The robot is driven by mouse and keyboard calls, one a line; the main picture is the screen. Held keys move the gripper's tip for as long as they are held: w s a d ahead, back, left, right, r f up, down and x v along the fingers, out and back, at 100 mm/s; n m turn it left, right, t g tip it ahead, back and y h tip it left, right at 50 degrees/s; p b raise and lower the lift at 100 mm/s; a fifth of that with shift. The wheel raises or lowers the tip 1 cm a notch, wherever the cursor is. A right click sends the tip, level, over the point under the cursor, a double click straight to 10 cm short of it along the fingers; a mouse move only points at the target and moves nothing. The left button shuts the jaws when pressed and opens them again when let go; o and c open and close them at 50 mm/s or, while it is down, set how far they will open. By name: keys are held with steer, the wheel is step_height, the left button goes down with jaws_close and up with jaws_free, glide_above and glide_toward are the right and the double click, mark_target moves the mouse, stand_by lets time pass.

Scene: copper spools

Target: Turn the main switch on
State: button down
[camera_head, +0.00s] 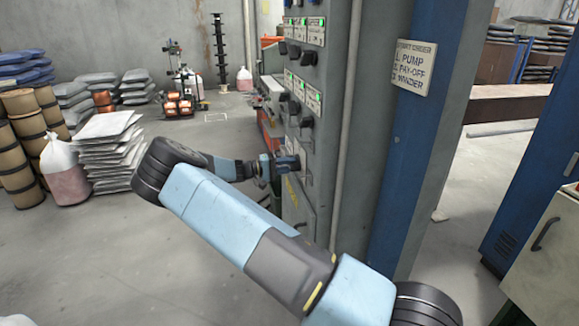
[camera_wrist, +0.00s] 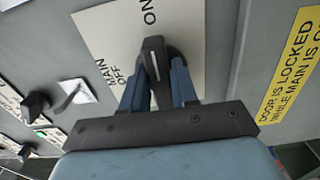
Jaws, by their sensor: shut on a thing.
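The main switch has a dark handle (camera_wrist: 153,62) with a white stripe, on a pale plate (camera_wrist: 184,25) marked MAIN, OFF and ON. In the wrist view the stripe runs roughly up and down, with ON above its upper end and OFF to its left. My gripper (camera_wrist: 158,88) is shut on the handle, one blue finger on each side. The handle's base is partly hidden behind the fingers. In the head view my gripper (camera_head: 296,163) is at the grey cabinet's (camera_head: 325,130) front, and the switch there is mostly hidden.
A yellow door-lock label (camera_wrist: 292,72) is right of the plate. Smaller knobs (camera_wrist: 36,103) are at the left. A blue post (camera_head: 425,140) stands close right of the cabinet.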

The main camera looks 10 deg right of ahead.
steer(key=shift+s+f, duration=0.1)
steer(key=shift+f, duration=0.2)
steer(key=c, duration=1.2)
jaws_free()
steer(key=shift+o, duration=1.2)
steer(key=shift+r, duration=0.15)
steer(key=shift+a, duration=0.1)
steer(key=a, duration=1.3)
steer(key=shift+a, duration=0.35)
